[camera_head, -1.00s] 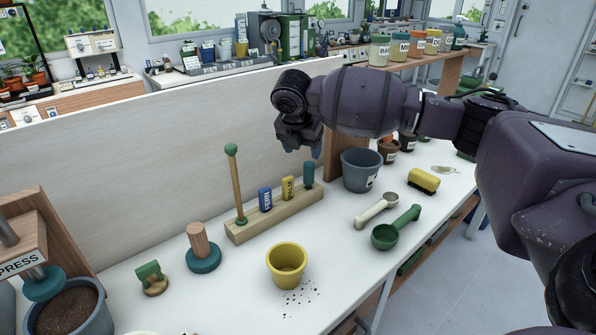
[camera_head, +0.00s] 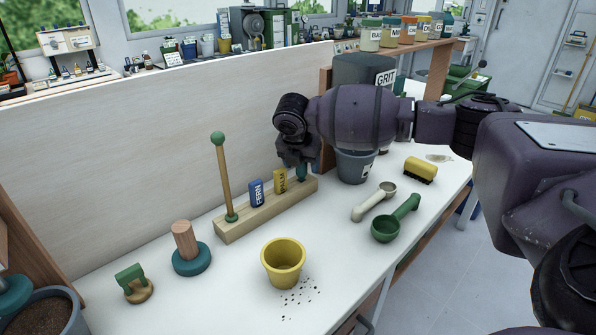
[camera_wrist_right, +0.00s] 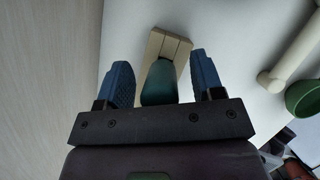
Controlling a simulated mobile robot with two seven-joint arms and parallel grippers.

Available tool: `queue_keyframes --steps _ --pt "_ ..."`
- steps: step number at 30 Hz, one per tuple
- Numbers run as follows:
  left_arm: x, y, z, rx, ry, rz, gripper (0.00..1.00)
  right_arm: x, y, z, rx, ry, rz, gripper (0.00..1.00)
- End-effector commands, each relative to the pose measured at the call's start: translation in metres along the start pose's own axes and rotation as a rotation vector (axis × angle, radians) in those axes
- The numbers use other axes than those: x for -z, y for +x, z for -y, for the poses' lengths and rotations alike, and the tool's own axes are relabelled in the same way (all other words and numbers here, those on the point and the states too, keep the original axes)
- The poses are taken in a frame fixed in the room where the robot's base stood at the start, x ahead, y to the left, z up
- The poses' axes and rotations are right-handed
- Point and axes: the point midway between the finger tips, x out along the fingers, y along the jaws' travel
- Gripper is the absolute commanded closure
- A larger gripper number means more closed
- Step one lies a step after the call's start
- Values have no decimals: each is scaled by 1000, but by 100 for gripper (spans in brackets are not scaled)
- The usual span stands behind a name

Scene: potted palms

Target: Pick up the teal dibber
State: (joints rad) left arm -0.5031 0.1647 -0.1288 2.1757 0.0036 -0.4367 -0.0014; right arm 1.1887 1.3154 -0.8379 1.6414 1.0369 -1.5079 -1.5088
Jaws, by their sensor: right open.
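The teal dibber (camera_head: 302,172) stands upright at the right end of the long wooden block (camera_head: 262,217). Its upper part is hidden by my right gripper (camera_head: 301,163), which is over it, pointing down. In the right wrist view the dibber's rounded teal handle (camera_wrist_right: 159,84) lies between the two blue fingers of the open right gripper (camera_wrist_right: 162,72). A gap shows on both sides, so the fingers look apart from it. The block's end (camera_wrist_right: 168,45) shows below the handle. My left gripper is not in view.
A blue and a yellow marker (camera_head: 280,181) and a green-knobbed stick (camera_head: 224,180) share the block. A grey pot (camera_head: 356,167) stands close on the right. A yellow pot (camera_head: 283,264), scoops and a yellow brush (camera_head: 420,170) are nearby. A pale panel (camera_head: 150,150) rises behind.

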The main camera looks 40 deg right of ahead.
Motion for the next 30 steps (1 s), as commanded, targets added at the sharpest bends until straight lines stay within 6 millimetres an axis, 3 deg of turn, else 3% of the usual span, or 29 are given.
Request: queue_keyframes --steps 2,8,19,26,30 --pt "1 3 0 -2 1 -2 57 0 8 0 1 0 0 39" --pt "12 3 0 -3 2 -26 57 -1 5 0 -4 1 2 39" --pt "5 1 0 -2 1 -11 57 -1 5 0 -4 1 2 90" --pt "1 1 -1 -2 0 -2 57 -1 4 0 -4 1 2 90" --pt "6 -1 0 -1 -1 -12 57 -6 -7 0 -7 2 4 90"
